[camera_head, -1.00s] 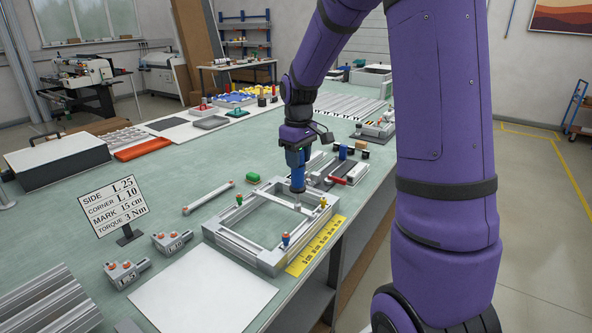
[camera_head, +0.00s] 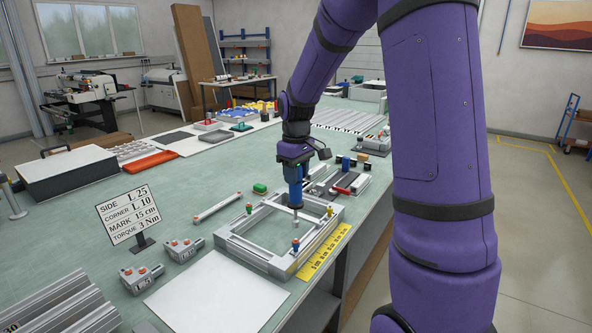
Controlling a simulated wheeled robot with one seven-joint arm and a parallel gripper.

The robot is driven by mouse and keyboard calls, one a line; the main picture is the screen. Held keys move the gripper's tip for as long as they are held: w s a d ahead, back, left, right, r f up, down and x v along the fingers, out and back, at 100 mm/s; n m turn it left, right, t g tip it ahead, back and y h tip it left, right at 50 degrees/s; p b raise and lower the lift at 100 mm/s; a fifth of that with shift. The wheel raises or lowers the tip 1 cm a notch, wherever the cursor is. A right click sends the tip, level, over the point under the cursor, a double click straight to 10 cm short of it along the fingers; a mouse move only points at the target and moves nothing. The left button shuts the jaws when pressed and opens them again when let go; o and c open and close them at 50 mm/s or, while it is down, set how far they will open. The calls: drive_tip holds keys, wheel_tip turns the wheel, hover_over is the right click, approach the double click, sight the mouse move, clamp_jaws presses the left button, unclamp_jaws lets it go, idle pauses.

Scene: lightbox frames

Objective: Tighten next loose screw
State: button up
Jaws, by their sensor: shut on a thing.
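My gripper (camera_head: 293,157) is shut on a blue screwdriver tool (camera_head: 295,181) with a grey lower end, held upright, pointing down. The tool's tip appears over the light metal frame (camera_head: 243,248) on the bench, just behind the near screw in the picture. I cannot tell whether the tip touches anything. The near screw (camera_head: 295,244) has a blue and orange top. Another coloured screw (camera_head: 249,208) stands at the frame's far left corner, and another (camera_head: 330,212) at its right corner. I cannot tell from here which are loose.
A yellow ruler (camera_head: 323,254) lies along the frame's right side. A sign (camera_head: 128,213) reads side L 25, corner L 10, mark 15 cm, torque 3 Nm. Two grey blocks (camera_head: 141,278) (camera_head: 184,249) and a white sheet (camera_head: 217,292) lie to the left and front.

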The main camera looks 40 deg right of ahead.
sight(296, 192)
drive_tip(key=shift+f, duration=2.95)
idle(1.4)
